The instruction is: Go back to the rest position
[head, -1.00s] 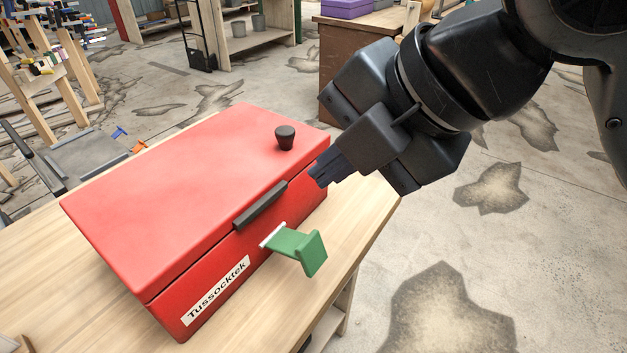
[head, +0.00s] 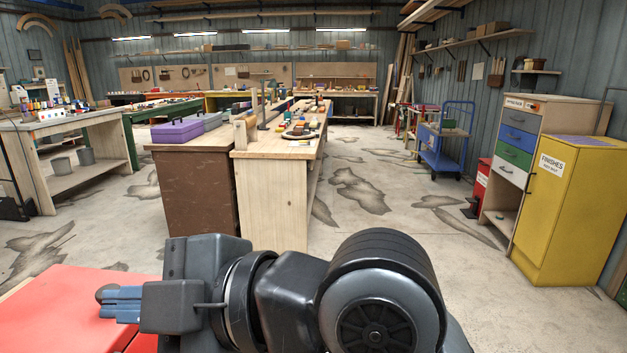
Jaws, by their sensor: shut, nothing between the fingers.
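My gripper (head: 104,303) is at the lower left of the head view, at the end of my folded dark arm. Its fingers are together, with nothing between them, and point left. Behind and beneath it in the picture is the red box (head: 45,312), of which only part of the lid shows at the bottom left corner. Whether the fingers touch the lid cannot be told. The box's front and the green piece are out of view.
Ahead stands a wooden workbench (head: 270,197) beside a brown cabinet (head: 195,196) with a purple case (head: 176,132) on top. A yellow cabinet (head: 556,225) and a blue cart (head: 447,140) stand at the right. Open stained floor lies between.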

